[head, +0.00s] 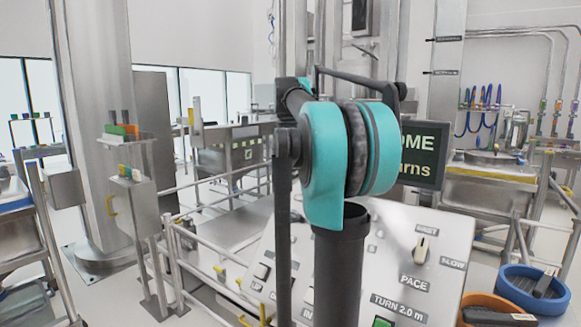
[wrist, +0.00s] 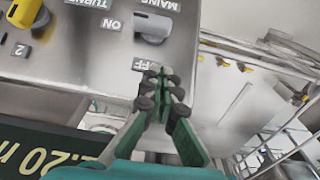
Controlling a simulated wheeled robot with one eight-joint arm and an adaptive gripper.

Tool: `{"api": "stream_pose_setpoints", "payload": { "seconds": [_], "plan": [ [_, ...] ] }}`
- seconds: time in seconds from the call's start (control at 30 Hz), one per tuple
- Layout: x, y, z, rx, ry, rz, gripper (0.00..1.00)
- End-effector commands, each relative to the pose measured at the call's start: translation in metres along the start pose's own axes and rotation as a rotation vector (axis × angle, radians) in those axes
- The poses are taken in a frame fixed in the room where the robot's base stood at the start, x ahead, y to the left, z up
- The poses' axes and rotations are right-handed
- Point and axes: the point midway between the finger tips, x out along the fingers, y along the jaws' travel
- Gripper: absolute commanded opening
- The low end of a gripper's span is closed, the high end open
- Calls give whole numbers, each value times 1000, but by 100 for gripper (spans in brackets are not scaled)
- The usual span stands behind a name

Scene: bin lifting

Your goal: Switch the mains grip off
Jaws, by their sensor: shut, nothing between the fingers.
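The mains grip (wrist: 152,27) is a pale grey knob on the grey control panel (wrist: 75,65) in the wrist view. The panel's lettering appears upside down there, with MAINS above the grip, ON to its left and OFF below it. I cannot tell surely which way the grip points. My gripper (wrist: 161,78) is shut and empty, its dark fingertips over the OFF label, just below the grip in the picture. A gap shows between fingertips and grip; contact with the panel cannot be judged. In the head view my arm hides the grip and my gripper.
The sloping panel also shows in the head view, with a PACE knob (head: 422,249) and a green button (head: 382,322). A yellow knob (wrist: 25,13) sits left in the wrist view. A dark display (wrist: 35,150) stands close below. Blue (head: 533,290) and orange (head: 493,310) bins stand right.

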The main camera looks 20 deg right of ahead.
Motion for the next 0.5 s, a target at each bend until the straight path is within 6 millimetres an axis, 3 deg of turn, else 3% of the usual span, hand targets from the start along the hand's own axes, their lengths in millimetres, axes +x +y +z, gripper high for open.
{"api": "stream_pose_setpoints", "payload": {
  "seconds": [0.2,0.5],
  "plan": [
    [42,0,2,0,0,0,0],
    [63,0,26,-1,0,0,0]
  ]
}}
